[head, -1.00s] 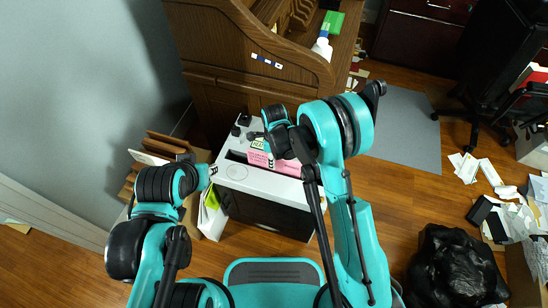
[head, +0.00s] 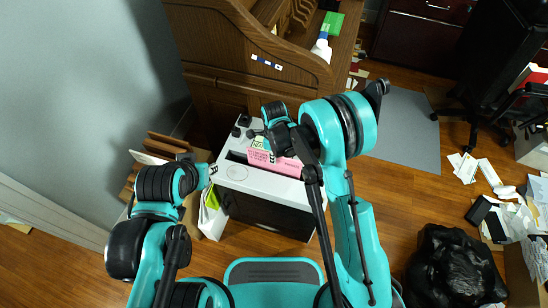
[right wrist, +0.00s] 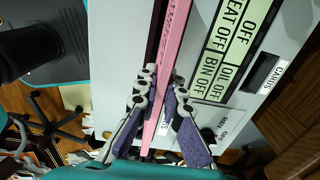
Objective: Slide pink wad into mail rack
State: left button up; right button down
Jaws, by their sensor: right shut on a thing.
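The pink wad (head: 288,167) is a thin pink slab with print on its face. It stands on edge over the white shredder top in the head view and shows edge-on in the right wrist view (right wrist: 170,50). My right gripper (head: 271,156) is shut on it, one finger on each side, as the right wrist view (right wrist: 163,80) shows. A brown slatted rack with papers, apparently the mail rack (head: 128,187), stands on the left, partly hidden by my left arm. My left gripper (head: 212,170) is by the shredder's left edge; its jaws are too small to read.
The white-topped shredder (head: 235,185) has a dark slot and label panel (right wrist: 240,40). A wooden desk (head: 215,60) rises behind it. A black bag (head: 450,265) and loose papers (head: 470,168) lie on the floor at right. The grey wall bounds the left.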

jog(key=shift+r, duration=0.15)
notch_tip(320, 180, up, 10)
jog(key=p, duration=0.6)
jog(key=shift+r, duration=0.25)
